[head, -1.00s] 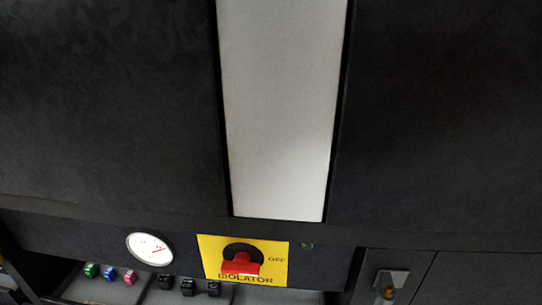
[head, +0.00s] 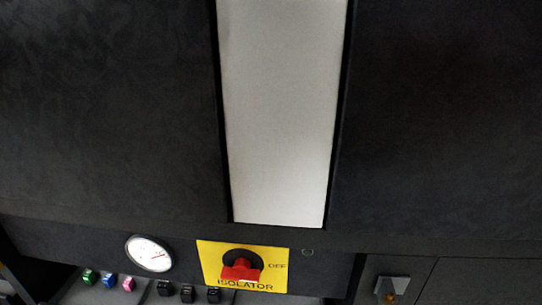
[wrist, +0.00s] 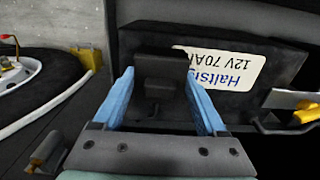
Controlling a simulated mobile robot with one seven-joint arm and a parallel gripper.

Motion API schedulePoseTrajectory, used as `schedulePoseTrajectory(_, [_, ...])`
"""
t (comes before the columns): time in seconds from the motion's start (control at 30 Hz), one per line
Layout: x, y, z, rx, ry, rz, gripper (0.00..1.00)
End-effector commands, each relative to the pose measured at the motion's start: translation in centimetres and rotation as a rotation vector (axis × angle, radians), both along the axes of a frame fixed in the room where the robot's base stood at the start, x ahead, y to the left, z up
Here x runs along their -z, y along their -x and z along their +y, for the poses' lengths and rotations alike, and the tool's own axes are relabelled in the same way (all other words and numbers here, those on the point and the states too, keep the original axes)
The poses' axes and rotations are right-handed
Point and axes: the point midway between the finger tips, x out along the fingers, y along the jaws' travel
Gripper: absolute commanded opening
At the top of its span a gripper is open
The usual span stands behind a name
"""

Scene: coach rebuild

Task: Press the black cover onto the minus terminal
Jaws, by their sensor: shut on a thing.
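In the wrist view, my gripper (wrist: 161,108) has blue fingers on either side of a black, blocky piece (wrist: 160,68), which looks like the black cover. The fingers are shut on it. Behind it is a dark battery (wrist: 228,102) with a white label, upside down in the picture, that reads "12V 70A". The held piece hides part of the battery's face. I cannot make out the minus terminal or tell whether the cover touches anything. The head view does not show my gripper, the cover or the battery.
In the wrist view, a white cable (wrist: 48,110) curves at the left, and a yellow-handled lever (wrist: 303,115) is at the right. The head view shows a yellow isolator plate with a red knob (head: 240,270), a round gauge (head: 149,253) and small black switches (head: 188,293).

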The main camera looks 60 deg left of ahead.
Motion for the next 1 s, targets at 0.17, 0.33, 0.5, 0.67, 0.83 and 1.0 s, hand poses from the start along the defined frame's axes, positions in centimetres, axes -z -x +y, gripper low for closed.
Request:
schedulePoseTrajectory(0.17, [0.21, -0.03, 0.02, 0.0, 0.0, 0.0, 0.2])
schedulePoseTrajectory(0.33, [0.38, -0.03, 0.02, 0.0, -0.001, -0.001, 0.2])
schedulePoseTrajectory(0.5, [0.55, -0.03, 0.02, 0.0, 0.0, 0.0, 0.2])
schedulePoseTrajectory(0.67, [0.71, -0.03, 0.02, 0.0, 0.0, 0.0, 0.2])
schedulePoseTrajectory(0.83, [0.88, -0.03, 0.02, 0.0, 0.0, 0.0, 0.2])
schedulePoseTrajectory(1.0, [1.06, -0.03, 0.02, 0.0, 0.0, 0.0, 0.2])
